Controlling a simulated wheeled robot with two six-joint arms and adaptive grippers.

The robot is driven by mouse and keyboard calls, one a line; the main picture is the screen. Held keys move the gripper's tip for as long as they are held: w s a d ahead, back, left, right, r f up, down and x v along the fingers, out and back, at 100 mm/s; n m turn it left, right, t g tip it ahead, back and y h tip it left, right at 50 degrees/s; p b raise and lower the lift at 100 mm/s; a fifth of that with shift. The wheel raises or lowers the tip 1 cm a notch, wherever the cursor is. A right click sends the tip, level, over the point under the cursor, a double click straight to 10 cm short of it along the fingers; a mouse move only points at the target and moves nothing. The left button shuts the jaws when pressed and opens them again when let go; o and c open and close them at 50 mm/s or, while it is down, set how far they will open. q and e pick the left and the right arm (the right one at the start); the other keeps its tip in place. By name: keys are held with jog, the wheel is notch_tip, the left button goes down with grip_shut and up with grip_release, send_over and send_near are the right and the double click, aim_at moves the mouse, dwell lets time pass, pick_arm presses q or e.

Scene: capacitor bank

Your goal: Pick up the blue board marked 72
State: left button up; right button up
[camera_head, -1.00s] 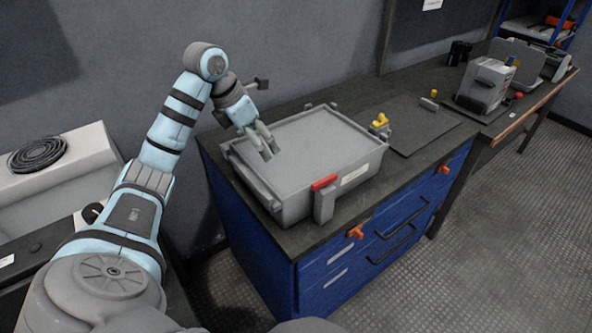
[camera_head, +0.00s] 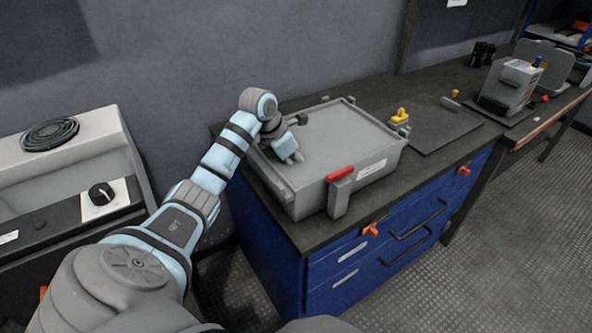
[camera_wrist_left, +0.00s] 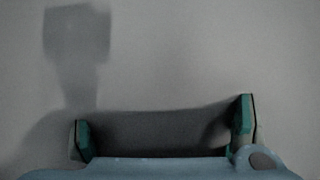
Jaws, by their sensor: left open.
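I see no blue board marked 72 in either view. A grey box (camera_head: 330,135) with a flat grey top stands on the dark worktop of the blue cabinet. My left gripper (camera_head: 293,158) is over the left part of this top, pointing down, with nothing visible in it. In the left wrist view the left gripper (camera_wrist_left: 163,125) is open, its two greenish fingertips wide apart. Plain grey surface fills that view, with the gripper's shadow on it. What is inside the box is hidden. My right gripper is not in view.
A red-topped grey latch (camera_head: 340,190) is on the box's front. A grey device (camera_head: 510,87) stands further right. A coiled black cable (camera_head: 50,134) lies at left.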

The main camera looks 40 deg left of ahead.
pick_arm(q)
jog(key=c, duration=1)
jog(key=shift+c, duration=0.2)
jog(key=shift+r, duration=0.2)
